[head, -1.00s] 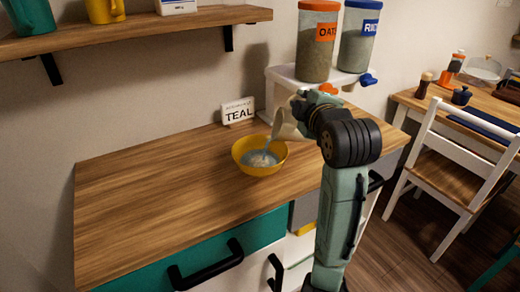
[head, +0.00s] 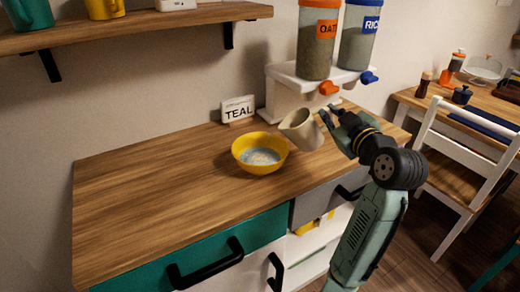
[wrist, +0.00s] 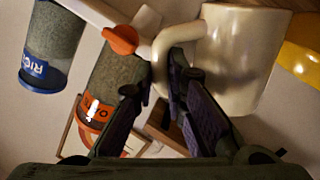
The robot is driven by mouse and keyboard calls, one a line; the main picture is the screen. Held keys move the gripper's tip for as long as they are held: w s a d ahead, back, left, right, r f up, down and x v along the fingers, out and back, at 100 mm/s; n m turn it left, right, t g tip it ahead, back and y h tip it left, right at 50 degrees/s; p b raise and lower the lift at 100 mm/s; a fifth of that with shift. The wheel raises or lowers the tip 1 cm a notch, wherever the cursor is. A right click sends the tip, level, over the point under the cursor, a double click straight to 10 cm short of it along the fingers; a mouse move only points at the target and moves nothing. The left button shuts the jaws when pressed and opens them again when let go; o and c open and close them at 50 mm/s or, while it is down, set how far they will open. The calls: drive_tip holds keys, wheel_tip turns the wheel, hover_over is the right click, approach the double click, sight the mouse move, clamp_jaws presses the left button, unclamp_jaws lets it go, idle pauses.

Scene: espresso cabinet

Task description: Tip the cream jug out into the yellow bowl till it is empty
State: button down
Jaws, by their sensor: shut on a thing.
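The cream jug (head: 302,129) is held in the air just right of the yellow bowl (head: 262,168), its mouth leaning left toward the bowl. No stream shows from its mouth, and I cannot see whether anything is left inside. The bowl stands on the counter with pale bluish-white contents in it. My gripper (head: 328,118) is shut on the jug's handle. In the wrist view the fingers (wrist: 180,95) close around the handle, with the jug's body (wrist: 245,55) beside them and a yellow edge of the bowl (wrist: 302,60) at the right.
A white dispenser stand (head: 290,92) with oats (head: 317,45) and rice (head: 357,40) containers is close behind the jug. A wall shelf (head: 140,27) is at upper left. The counter's left part (head: 150,195) is clear.

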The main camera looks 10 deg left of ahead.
drive_tip(key=d+f+m+b, duration=0.1)
drive_tip(key=f, duration=0.1)
drive_tip(key=d+f+m+b, duration=0.1)
drive_tip(key=d+f, duration=0.1)
drive_tip(key=w+d+f+m+b, duration=0.1)
drive_tip(key=f+m, duration=0.1)
drive_tip(key=f, duration=0.1)
drive_tip(key=shift+d+t+y, duration=0.25)
drive_tip(key=shift+t+y, duration=0.05)
drive_tip(key=shift+y, duration=0.1)
drive_tip(key=shift+w+d+f+m+b, duration=0.15)
drive_tip(key=shift+d+f+m+b, duration=0.3)
drive_tip(key=shift+d+f+m, duration=0.45)
drive_tip(key=shift+a, duration=0.15)
